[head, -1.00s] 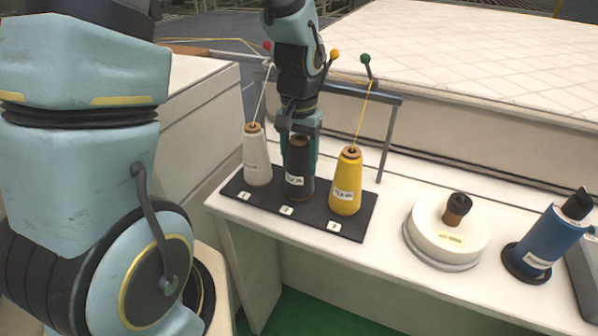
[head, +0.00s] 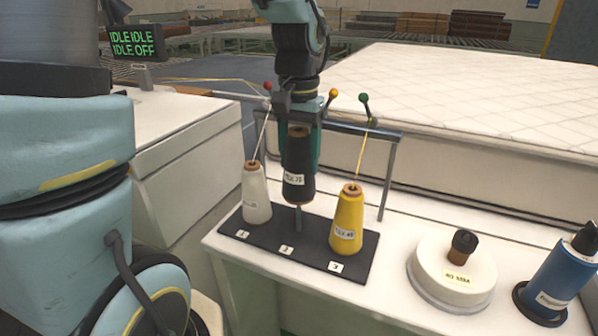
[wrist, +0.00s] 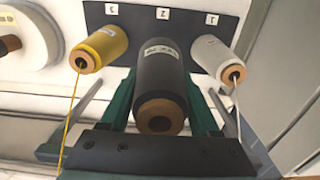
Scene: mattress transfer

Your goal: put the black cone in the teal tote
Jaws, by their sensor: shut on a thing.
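The black cone (head: 298,168) is held upright by my gripper (head: 301,150), lifted clear above the middle peg of the black stand (head: 268,243). It carries a white label. In the wrist view the black cone (wrist: 160,75) sits between the two teal fingers of my gripper (wrist: 160,100), its brown core end toward the camera. The white cone (head: 256,193) stands on the stand to the left and the yellow cone (head: 347,222) to the right, each with thread running up. I see no teal tote in either view.
A grey thread frame (head: 388,175) with coloured knobs stands just behind the cones. A round white device (head: 450,275) and a blue cylinder (head: 560,270) are on the table to the right. A quilted mattress (head: 480,95) lies behind.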

